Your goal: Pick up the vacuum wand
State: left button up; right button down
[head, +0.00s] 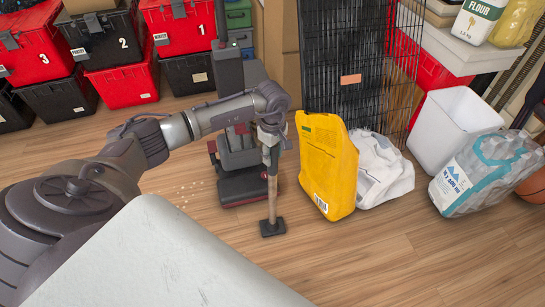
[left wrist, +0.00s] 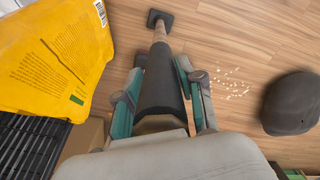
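The vacuum wand (head: 272,185) stands nearly upright in the head view, with a tan lower shaft and a small black foot on the wood floor. My left gripper (head: 270,127) is at its upper part. In the left wrist view, the dark grey sleeve of the wand (left wrist: 161,85) lies between the teal finger pads of my left gripper (left wrist: 162,75). Both pads lie close along its sides and look shut on it. The wand's top end is hidden by my gripper and wrist. My right gripper is not in view.
A dark upright vacuum with a red-trimmed base (head: 241,188) stands just behind the wand. A yellow bag (head: 328,165) stands close to its right, then a white sack (head: 384,172). Stacked totes (head: 120,48) line the back left. The front right floor is clear.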

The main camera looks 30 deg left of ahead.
pick_arm(q)
grip_shut()
jog(key=shift+r, duration=0.15)
